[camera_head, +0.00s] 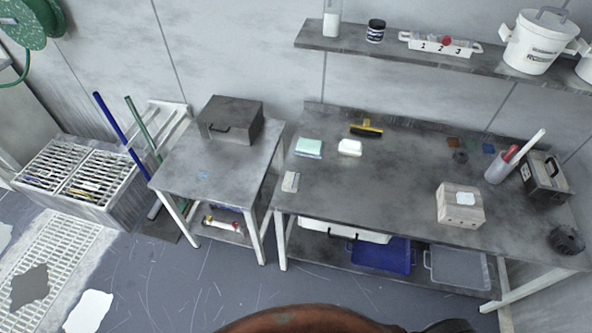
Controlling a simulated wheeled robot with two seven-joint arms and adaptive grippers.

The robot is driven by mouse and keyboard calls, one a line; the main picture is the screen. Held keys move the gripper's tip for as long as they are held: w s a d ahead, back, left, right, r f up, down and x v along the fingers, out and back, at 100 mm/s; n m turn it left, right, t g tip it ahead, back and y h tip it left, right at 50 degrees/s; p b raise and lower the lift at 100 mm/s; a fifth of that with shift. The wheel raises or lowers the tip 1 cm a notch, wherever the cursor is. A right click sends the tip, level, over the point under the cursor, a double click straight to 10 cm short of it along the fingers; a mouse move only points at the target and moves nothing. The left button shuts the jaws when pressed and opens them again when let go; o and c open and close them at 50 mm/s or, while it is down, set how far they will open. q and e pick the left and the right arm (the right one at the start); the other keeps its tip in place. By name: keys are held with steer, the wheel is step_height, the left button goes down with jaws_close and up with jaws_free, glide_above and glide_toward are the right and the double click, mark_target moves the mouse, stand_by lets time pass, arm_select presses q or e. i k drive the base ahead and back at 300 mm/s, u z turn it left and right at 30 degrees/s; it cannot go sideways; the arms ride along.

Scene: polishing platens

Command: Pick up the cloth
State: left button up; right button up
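A pale green folded item (309,147), which looks like a cloth, lies flat near the back left of the long grey workbench (350,200). A small white lump (350,147) lies to its right and could also be a cloth; I cannot tell. The two are apart from each other, and nothing rests on either. Neither of my grippers shows in the head view.
A yellow-handled tool (367,128) lies behind the white lump. A pale block (291,182) lies near the left edge. A box (460,208), a white container (500,168) and a dark case (545,182) stand right. The bench's front middle is clear. A shelf (400,55) hangs above.

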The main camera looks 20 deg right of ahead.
mark_target(291, 181)
steer(key=z, duration=0.7)
steer(key=i, duration=0.8)
steer(key=z, duration=0.85)
